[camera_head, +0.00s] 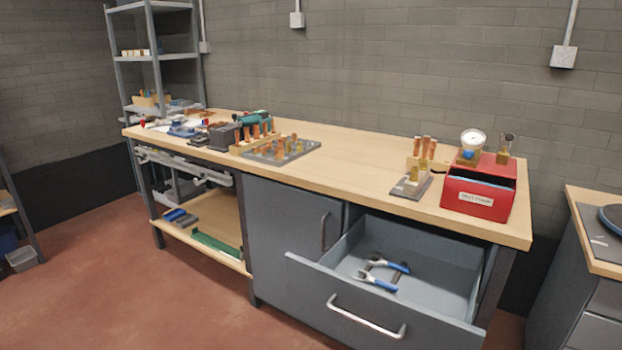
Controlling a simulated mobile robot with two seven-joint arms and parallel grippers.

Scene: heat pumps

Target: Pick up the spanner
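An open grey drawer (338,266) sticks out from under the right part of the workbench. Inside it lie two blue-handled tools (377,281) (392,265) with dark metal heads, on the drawer floor. A thin dark piece (367,272) lies between them and may be the spanner, but it is too small to tell. Neither of my grippers is in view.
The wooden workbench (350,165) carries a red box (479,200), a dark tray of brass fittings (280,151) and several tools at its left end. A grey shelf rack (156,60) stands at the back left. The reddish floor in front is clear.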

